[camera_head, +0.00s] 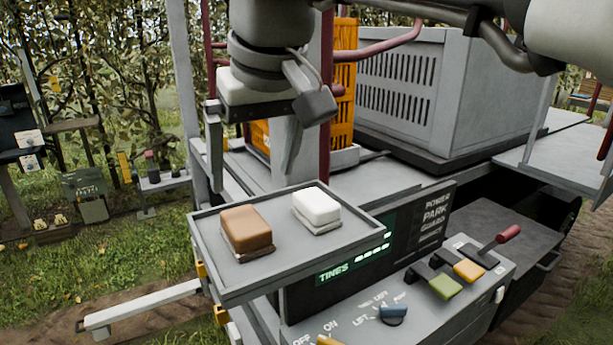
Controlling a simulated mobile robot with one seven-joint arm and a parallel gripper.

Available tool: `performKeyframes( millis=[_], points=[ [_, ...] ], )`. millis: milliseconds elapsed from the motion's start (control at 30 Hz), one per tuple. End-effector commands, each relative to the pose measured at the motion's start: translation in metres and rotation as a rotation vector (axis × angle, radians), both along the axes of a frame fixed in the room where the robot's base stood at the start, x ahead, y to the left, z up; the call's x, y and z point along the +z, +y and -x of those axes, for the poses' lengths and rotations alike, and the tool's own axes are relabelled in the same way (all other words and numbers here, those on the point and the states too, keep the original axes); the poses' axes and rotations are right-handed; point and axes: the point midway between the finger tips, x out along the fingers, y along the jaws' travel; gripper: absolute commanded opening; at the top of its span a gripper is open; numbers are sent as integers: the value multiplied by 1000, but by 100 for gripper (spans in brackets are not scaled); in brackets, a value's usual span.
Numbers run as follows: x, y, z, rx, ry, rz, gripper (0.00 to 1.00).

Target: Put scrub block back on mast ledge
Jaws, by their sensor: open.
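A brown block (246,228) and a white block (317,206) lie apart on a grey rimmed tray-like ledge (290,277). Each has a thin base layer under it. I cannot tell for sure which one is the scrub block. The ledge sits beside a grey upright post (186,75), to the left of the control panel. My gripper (252,178) hangs above the back of the ledge, fingers pointing down, spread apart and empty. It is behind and above both blocks, touching neither.
A control panel (400,299) with levers and knobs stands right of the ledge. An orange crate (344,85) and a large grey slatted crate (397,84) stand behind. A red-brown upright pole (326,150) rises close to my gripper. Grass lies at left.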

Motion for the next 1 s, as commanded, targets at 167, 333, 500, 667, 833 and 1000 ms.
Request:
performKeyframes(
  millis=[167,333,500,667,833,1000],
  points=[
    [-22,-44,6,-94,-15,-2,100],
    [-64,-105,24,-234,-40,-9,100],
    [-113,-156,52,-371,-65,-17,100],
    [-156,-188,78,-473,-83,-23,100],
    [-182,-204,94,-529,-93,-26,100],
    [-188,-207,97,-541,-96,-27,100]
  ],
)
